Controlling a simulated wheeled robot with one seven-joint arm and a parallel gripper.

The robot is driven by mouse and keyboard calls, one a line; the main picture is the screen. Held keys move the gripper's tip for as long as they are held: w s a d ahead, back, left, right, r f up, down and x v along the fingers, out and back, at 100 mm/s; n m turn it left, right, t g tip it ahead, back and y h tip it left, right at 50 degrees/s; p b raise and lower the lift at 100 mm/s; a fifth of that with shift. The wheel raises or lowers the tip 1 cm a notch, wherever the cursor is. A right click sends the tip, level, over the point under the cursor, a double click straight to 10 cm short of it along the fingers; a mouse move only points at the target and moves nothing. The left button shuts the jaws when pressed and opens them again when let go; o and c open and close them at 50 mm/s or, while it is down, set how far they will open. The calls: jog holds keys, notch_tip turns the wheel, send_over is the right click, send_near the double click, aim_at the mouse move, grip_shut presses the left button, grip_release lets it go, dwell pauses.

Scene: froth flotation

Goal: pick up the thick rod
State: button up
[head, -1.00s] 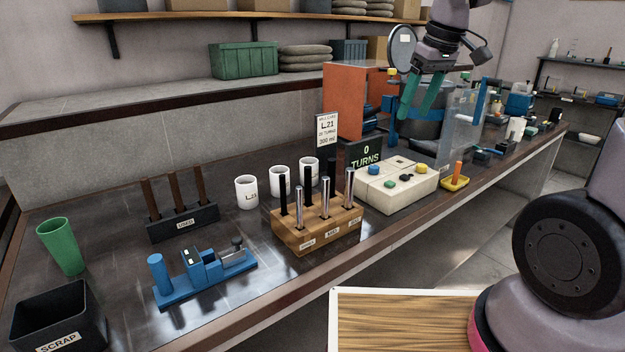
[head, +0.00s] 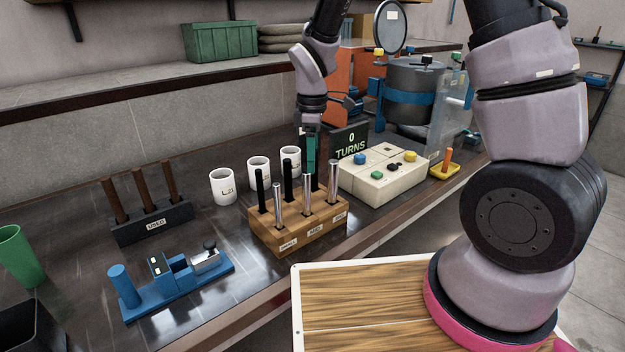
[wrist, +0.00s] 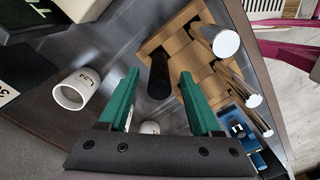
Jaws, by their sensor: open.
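A wooden block (head: 300,236) holds upright rods in two rows. The front row is silver, with a right-end rod (head: 333,182) that looks thickest and also shows in the wrist view (wrist: 226,42). The back row is black, with a left rod (head: 262,190) and a middle rod (head: 288,180). The right-end black rod (head: 316,183) is partly hidden by my gripper. My gripper (head: 309,170) is open and empty, pointing down over the back right of the block. In the wrist view, a black rod (wrist: 159,76) lies between and beyond its teal fingertips (wrist: 158,80), with no visible contact.
White mugs (head: 222,187) stand behind the block, one close to my gripper. The turns display (head: 349,141) and a cream button box (head: 382,178) are to the right. A blue fixture (head: 172,283) and a dark rack of brown rods (head: 152,222) are to the left.

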aim_at(313, 179)
notch_tip(313, 179, down, 5)
jog(key=shift+d+f, duration=0.1)
jog(key=shift+f, duration=0.05)
grip_shut()
